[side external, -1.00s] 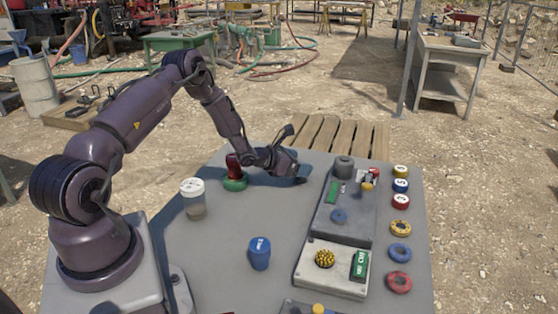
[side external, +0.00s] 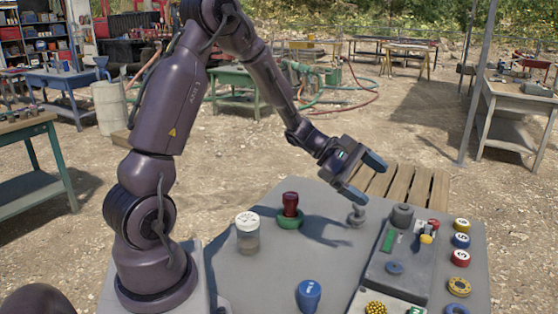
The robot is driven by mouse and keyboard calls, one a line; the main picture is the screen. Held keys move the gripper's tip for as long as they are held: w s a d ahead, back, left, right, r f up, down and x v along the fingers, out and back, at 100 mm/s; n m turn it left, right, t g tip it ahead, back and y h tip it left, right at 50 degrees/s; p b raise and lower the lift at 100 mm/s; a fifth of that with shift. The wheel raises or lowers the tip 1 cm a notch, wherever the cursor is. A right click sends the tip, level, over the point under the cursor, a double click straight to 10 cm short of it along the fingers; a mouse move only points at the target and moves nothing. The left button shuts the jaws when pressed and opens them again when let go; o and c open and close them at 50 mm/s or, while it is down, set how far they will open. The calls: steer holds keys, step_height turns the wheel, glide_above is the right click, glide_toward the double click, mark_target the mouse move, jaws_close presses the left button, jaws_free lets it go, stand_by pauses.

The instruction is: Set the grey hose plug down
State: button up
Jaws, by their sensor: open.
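A small grey plug (side external: 356,216), which looks like the hose plug, stands on the grey table top (side external: 335,255) near its back edge. My gripper (side external: 365,178) is above it and apart from it, with its two blue-tipped fingers spread and nothing between them. The gripper is tilted down to the right.
A red-topped piece in a green ring (side external: 289,222), a white-lidded jar (side external: 247,235) and a blue cup-like piece (side external: 308,296) stand to the left. A grey block (side external: 385,275) with small parts is at the right, beside a column of coloured rings and caps (side external: 460,257). The table's middle is clear.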

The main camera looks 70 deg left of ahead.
steer(key=s+d+r+m+g, duration=0.5)
steer(key=s+d+r+m, duration=0.2)
steer(key=s+d+m, duration=0.3)
steer(key=s+a+r+m+t+y, duration=0.1)
steer(key=s+r+m+y, duration=0.3)
steer(key=s+m+y, duration=0.3)
steer(key=s+m, duration=0.4)
steer(key=s, duration=0.1)
steer(key=shift+a+r+y, duration=0.2)
steer(key=shift+r+y, duration=0.05)
steer(key=shift+y, duration=0.05)
